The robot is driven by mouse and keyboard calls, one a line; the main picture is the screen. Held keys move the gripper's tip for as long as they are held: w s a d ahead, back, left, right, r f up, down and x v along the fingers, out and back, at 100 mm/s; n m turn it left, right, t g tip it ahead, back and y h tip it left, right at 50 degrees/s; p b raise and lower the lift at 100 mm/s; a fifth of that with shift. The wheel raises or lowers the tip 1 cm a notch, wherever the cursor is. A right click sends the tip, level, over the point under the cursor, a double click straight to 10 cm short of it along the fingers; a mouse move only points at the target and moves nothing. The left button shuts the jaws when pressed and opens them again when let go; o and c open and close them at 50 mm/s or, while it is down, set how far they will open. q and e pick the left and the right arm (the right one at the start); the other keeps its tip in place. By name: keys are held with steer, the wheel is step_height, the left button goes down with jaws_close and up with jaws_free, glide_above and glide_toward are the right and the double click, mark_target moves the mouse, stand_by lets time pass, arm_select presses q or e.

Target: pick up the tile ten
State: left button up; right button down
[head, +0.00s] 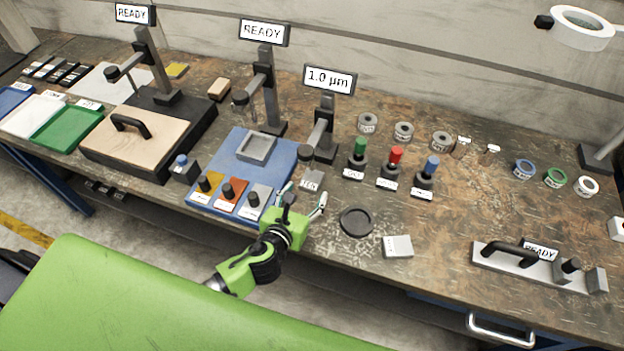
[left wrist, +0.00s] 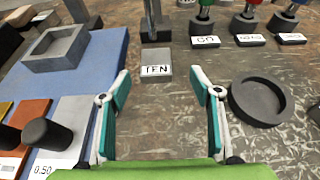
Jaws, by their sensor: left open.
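The tile ten (head: 312,180) is a small grey block with a white label on its front, on the table just right of the blue mat and in front of the stand under the 1.0 µm sign. In the left wrist view the tile (left wrist: 157,63) reads TEN and lies ahead of my left gripper (left wrist: 162,92), between the lines of its two fingers but beyond their tips. My left gripper (head: 302,200) is open and empty, low over the table's front part. My right gripper is in neither view.
The blue mat (head: 228,148) holds a grey tray (head: 256,148) and several knobbed blocks left of the gripper. A black round dish (head: 356,222) lies to the right. Behind stand the measuring stand (head: 325,125) and the green, red and blue knobbed holders (head: 395,165).

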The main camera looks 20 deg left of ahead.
mark_target(311, 182)
arm_select(q)
steer(key=shift+a+x, duration=0.15)
steer(key=shift+x, duration=1.5)
steer(key=shift+a+x, duration=0.2)
steer(key=shift+x, duration=1.45)
steer(key=shift+s+f, duration=0.1)
steer(key=c, duration=1.7)
steer(key=shift+p, duration=0.3)
jaws_close()
